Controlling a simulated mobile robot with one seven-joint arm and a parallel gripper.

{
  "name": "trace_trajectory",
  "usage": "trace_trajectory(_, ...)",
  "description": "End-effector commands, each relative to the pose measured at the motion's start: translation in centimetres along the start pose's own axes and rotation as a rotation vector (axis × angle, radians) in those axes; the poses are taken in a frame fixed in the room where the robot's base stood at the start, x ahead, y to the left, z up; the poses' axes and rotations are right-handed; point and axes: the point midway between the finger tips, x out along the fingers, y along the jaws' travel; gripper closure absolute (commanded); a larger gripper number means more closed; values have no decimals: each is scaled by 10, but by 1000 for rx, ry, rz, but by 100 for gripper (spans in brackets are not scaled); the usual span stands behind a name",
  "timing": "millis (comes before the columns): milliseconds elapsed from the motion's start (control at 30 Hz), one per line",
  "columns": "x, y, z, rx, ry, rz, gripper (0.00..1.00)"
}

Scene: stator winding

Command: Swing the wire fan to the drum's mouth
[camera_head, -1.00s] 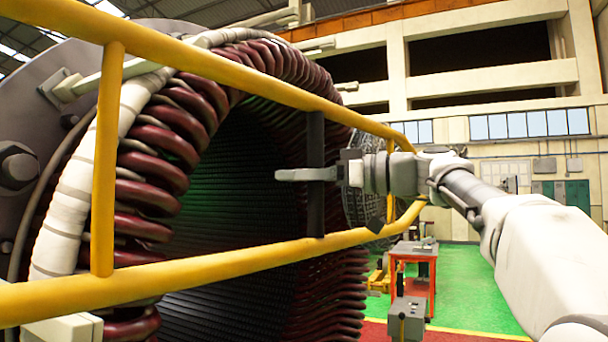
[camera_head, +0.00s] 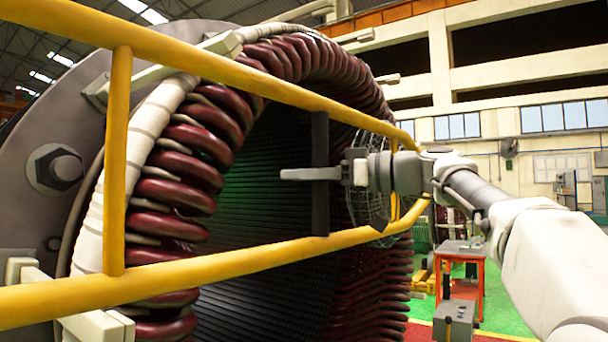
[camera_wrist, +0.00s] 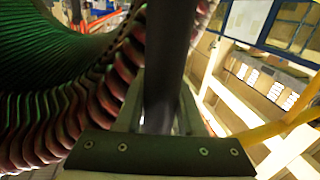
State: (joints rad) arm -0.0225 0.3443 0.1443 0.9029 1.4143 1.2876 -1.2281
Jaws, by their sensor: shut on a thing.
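My gripper (camera_head: 305,174) is shut on a dark upright bar (camera_head: 320,211) that joins the upper and lower rails of a yellow tube frame (camera_head: 215,264). In the wrist view the dark bar (camera_wrist: 170,50) runs between the two fingers. The wire fan (camera_head: 362,208), a round wire mesh, is behind my wrist at the right end of the yellow frame, partly hidden by it. The drum (camera_head: 185,165), ringed with dark red coils, fills the left and middle. Its dark open mouth (camera_head: 265,200) lies behind the yellow rails. The gap between fan and drum cannot be judged.
A grey flange with a large bolt (camera_head: 55,168) is at the left. A red cart (camera_head: 466,280) and a grey box (camera_head: 455,322) stand on green floor at the lower right. The drum's coils (camera_wrist: 70,120) are close to my gripper's left in the wrist view.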

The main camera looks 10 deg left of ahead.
Motion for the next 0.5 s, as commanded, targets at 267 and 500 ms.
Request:
trace_trajectory(267,3,-2,-7,-2,16,-1,56)
trace_trajectory(500,2,-1,-4,-1,10,0,33)
